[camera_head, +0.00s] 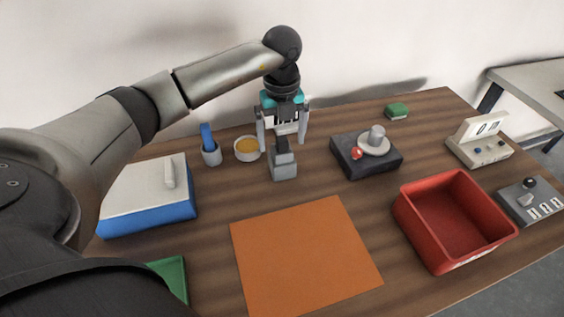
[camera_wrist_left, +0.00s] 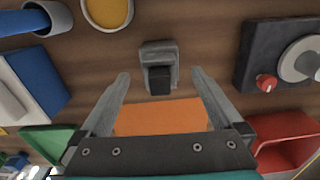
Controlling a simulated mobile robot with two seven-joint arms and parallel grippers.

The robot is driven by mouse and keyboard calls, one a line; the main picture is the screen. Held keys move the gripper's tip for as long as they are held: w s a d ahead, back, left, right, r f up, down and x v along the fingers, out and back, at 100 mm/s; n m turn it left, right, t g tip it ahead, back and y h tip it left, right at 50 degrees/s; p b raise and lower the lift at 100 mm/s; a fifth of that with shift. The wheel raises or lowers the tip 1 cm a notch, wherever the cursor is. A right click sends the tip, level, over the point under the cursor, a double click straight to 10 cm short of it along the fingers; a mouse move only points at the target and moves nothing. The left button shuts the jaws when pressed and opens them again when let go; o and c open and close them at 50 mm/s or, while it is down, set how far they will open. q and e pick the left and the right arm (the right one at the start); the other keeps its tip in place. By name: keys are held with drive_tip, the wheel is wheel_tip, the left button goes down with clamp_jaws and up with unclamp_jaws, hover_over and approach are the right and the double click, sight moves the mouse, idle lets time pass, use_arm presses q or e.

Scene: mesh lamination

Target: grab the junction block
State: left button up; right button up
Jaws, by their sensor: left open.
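The junction block, seemingly the small grey block (camera_head: 283,165) with a narrower upper part, stands upright on the wooden table. It also shows in the left wrist view as a grey block (camera_wrist_left: 158,50) with a dark top. My left gripper (camera_head: 283,142) points down over it, with its fingers spread to either side of the block's upper part. In the left wrist view the open fingers (camera_wrist_left: 160,77) have the block between and just beyond their tips, and I see no contact. My right gripper does not show.
A bowl of yellow contents (camera_head: 247,149) and a grey cup with a blue item (camera_head: 211,154) stand left of the block. A dark device with a round plate (camera_head: 350,160) stands right. An orange mat (camera_head: 300,255) lies in front, beside a red bin (camera_head: 412,222).

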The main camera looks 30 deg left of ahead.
sight(282, 161)
use_arm(q)
wheel_tip(282, 161, down, 3)
drive_tip(key=shift+r, duration=0.2)
wheel_tip(282, 161, down, 5)
drive_tip(key=shift+s+d+f+b, duration=0.1)
drive_tip(key=shift+s+d+b, duration=0.05)
drive_tip(key=shift+b, duration=0.3)
drive_tip(key=c, duration=1.5)
clamp_jaws()
